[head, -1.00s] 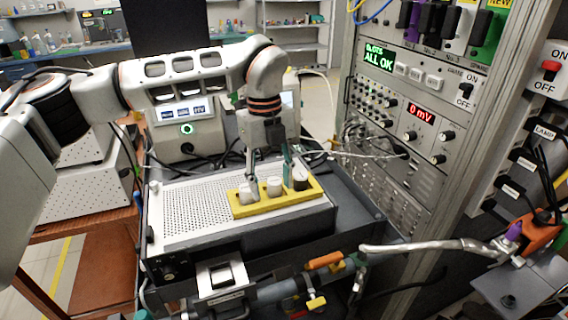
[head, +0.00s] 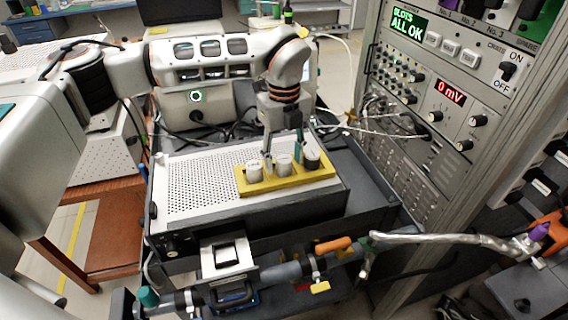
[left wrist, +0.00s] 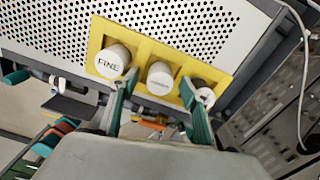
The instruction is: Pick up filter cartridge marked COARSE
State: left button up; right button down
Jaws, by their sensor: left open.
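A yellow holder (head: 300,181) on the perforated plate carries three cartridges in a row. In the left wrist view, the white left one (left wrist: 112,62) reads FINE. The white middle one (left wrist: 160,78) has a label too small to read. The right one (left wrist: 203,88) has a pale top and dark side; its mark is not legible. In the head view they are the left (head: 254,172), middle (head: 284,167) and right (head: 312,158) cartridges. My left gripper (head: 283,158) is open, pointing down, its fingers on either side of the middle cartridge; contact cannot be told. My right gripper is not in view.
The perforated plate (head: 200,184) has free room left of the holder. An instrument rack (head: 440,90) stands at the right. A pipe with an orange handle (head: 333,245) and a silver lever (head: 450,240) run across the front. Thin cables hang behind the holder.

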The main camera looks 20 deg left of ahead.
pick_arm(q)
jog(key=shift+f, duration=0.35)
jog(key=c, duration=1.2)
jog(key=shift+r, duration=0.15)
